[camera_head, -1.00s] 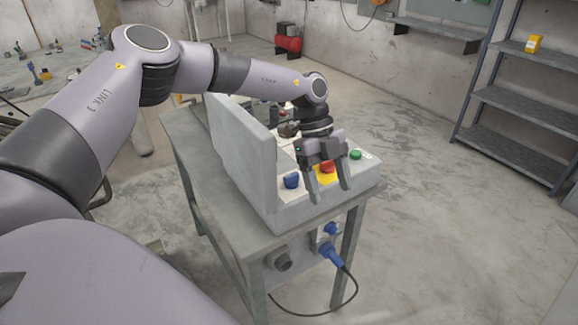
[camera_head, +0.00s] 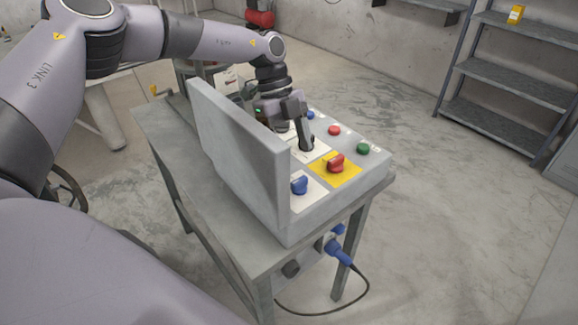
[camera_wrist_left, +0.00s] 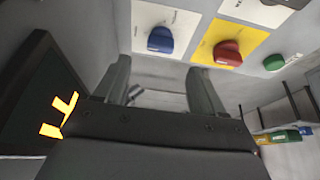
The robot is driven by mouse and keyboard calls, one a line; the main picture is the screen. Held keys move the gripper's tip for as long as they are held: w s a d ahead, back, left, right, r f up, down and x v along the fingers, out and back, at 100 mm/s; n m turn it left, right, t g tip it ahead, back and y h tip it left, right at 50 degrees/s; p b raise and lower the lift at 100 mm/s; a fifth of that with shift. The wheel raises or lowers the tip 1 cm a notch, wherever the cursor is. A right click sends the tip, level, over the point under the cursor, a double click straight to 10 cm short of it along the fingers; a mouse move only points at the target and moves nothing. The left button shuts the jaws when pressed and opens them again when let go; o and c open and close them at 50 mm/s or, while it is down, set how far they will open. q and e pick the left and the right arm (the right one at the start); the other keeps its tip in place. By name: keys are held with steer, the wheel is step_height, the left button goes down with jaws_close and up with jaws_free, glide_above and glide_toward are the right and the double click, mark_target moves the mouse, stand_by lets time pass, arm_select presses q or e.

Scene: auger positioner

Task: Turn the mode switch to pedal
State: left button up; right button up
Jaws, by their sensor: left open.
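The control box (camera_head: 240,160) stands on a grey metal table, its upright grey panel on the left side. Its top has a blue knob (camera_head: 299,185) on a white plate and a red knob (camera_head: 336,163) on a yellow plate. Labels are too small to read, so I cannot tell which knob is the mode switch. My left gripper (camera_head: 293,137) is over the top, behind these knobs, partly hidden by the panel. In the left wrist view, its open fingers (camera_wrist_left: 160,70) hold nothing; the blue knob (camera_wrist_left: 160,39) and red knob (camera_wrist_left: 228,53) lie beyond them.
A green button (camera_head: 363,148), a red button (camera_head: 334,130) and a blue button (camera_head: 310,115) are along the box's right side. A blue plug (camera_head: 337,250) with a black cable hangs at the table front. Shelves (camera_head: 510,90) stand at right; floor between is clear.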

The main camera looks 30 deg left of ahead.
mark_target(299, 179)
arm_select(q)
steer(key=shift+p+x, duration=0.45)
steer(key=shift+x, duration=3.05)
steer(key=c, duration=1.1)
